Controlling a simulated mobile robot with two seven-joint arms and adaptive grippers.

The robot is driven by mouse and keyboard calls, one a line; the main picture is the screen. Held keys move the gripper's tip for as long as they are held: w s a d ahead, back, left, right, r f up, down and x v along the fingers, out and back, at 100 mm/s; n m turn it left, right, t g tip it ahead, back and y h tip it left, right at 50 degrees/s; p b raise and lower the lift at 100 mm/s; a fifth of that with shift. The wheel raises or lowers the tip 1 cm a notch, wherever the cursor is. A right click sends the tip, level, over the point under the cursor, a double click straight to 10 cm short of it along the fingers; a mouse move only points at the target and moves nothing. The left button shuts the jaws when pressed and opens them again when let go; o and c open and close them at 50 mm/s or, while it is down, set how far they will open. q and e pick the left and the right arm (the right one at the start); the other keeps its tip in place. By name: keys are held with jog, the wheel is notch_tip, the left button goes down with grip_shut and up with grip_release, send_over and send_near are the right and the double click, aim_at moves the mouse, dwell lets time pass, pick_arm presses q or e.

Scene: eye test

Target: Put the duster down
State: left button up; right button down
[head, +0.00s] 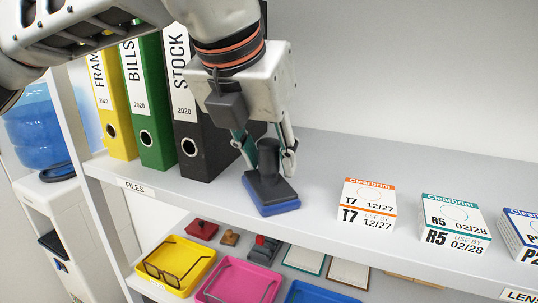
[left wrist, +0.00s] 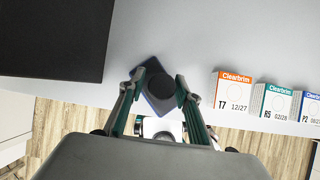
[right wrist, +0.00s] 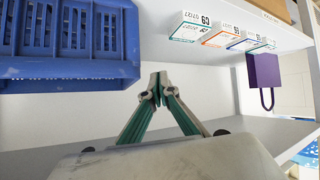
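The duster (head: 272,190) has a dark upright handle and a blue pad. It appears to rest flat on the upper shelf (head: 325,160), close to the front edge, between the black binder and the boxes. My left gripper (head: 267,152) points down over it, fingers spread on either side of the handle, with a small gap showing. In the left wrist view the duster (left wrist: 158,88) lies between the left gripper's fingertips (left wrist: 160,83). My right gripper (right wrist: 156,90) has its fingertips together with nothing between them, and is out of the head view.
Yellow, green and black binders (head: 202,130) stand left of the duster. Clearbrim boxes (head: 366,205) stand to the right. Below are yellow, pink and blue trays (head: 235,283). The right wrist view shows a blue crate (right wrist: 70,45) and a purple bag (right wrist: 263,70).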

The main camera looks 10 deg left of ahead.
pick_arm(q)
jog(key=shift+r, duration=0.1)
jog(key=shift+r, duration=0.15)
jog(key=v, duration=0.7)
jog(key=shift+s+r, duration=0.15)
jog(key=shift+s, duration=0.05)
